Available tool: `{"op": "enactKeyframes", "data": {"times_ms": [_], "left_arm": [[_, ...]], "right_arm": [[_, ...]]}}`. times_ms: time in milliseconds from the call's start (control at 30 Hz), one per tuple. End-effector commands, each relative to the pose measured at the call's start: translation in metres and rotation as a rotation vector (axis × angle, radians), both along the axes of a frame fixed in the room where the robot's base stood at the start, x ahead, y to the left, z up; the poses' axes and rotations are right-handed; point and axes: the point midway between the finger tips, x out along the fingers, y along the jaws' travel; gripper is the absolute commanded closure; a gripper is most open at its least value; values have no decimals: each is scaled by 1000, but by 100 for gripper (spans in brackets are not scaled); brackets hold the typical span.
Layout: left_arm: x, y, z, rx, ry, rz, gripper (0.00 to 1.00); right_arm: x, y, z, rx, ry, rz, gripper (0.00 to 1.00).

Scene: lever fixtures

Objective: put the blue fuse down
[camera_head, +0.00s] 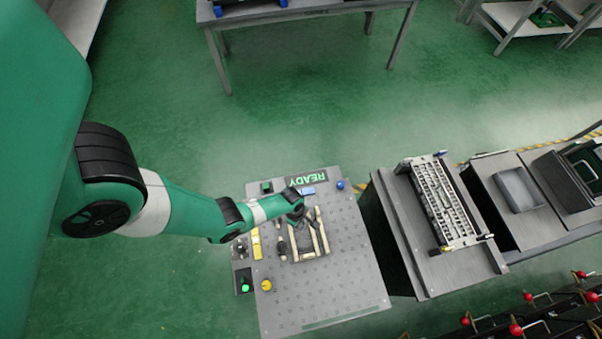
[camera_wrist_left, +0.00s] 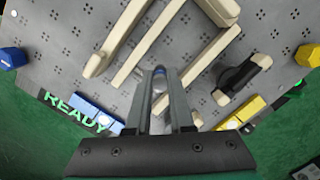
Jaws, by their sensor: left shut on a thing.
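My left gripper (camera_head: 297,214) is over the grey perforated board (camera_head: 340,285), beside the cream lever bars (camera_head: 322,232). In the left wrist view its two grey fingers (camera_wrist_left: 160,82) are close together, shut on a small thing. A little blue shows at the fingertips, the blue fuse (camera_wrist_left: 158,70), mostly hidden by the fingers. I cannot tell whether it touches anything below. A blue block (camera_head: 307,190) lies on the board by the READY sign (camera_head: 307,178); it also shows in the wrist view (camera_wrist_left: 88,111). My right gripper is not in view.
A yellow block (camera_head: 256,244), a black lever switch (camera_wrist_left: 238,77), a blue knob (camera_head: 340,185) and a yellow knob (camera_head: 266,286) are on the board. A green light (camera_head: 245,288) glows at its left edge. A slotted metal rack (camera_head: 445,205) stands right. The board's front is clear.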

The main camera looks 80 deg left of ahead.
Motion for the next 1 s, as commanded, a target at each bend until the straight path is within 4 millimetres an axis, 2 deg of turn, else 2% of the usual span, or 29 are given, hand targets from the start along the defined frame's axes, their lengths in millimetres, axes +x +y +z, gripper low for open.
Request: {"op": "enactKeyframes", "data": {"times_ms": [300,333,500,833,1000], "left_arm": [[0,0,-7,0,0,0,100],[0,0,-7,0,0,0,78],[0,0,-7,0,0,0,50],[0,0,-4,0,0,0,50],[0,0,15,1,-1,0,50]], "right_arm": [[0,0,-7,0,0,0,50],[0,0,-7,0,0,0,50],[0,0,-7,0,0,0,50],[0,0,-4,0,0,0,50],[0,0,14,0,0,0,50]]}}
